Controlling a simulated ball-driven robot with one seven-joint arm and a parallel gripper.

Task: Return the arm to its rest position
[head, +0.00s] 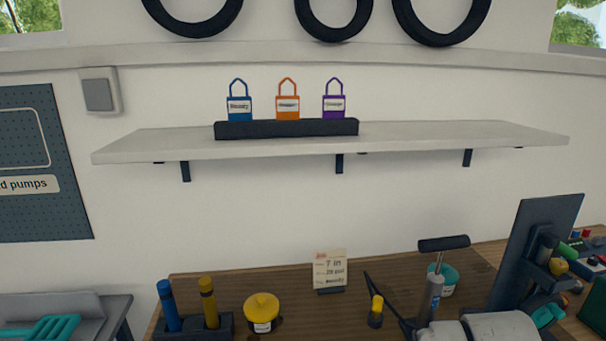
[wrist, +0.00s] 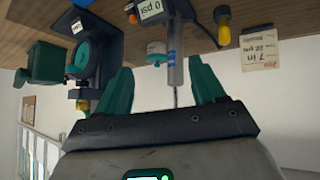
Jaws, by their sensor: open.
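My gripper (wrist: 160,78) shows in the wrist view with its two teal fingers spread apart and nothing clasped between them. The wrist picture is upside down. A grey hand pump (wrist: 175,62) shows between and beyond the fingers, with a "0 psi" display (wrist: 152,9) beside it; I cannot tell how far off it is. In the head view the pump (head: 430,298) stands on the bench with its black handle (head: 444,243) up. My gripper cannot be clearly made out in the head view.
A wooden bench (head: 215,284) holds a dark stand (head: 530,240), a yellow-lidded pot (head: 262,308), a note card (head: 330,268) and a small yellow-capped bottle (head: 376,308). A wall shelf (head: 420,140) bears three coloured tags in a black holder (head: 286,128). A green bin (wrist: 48,62) shows in the wrist view.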

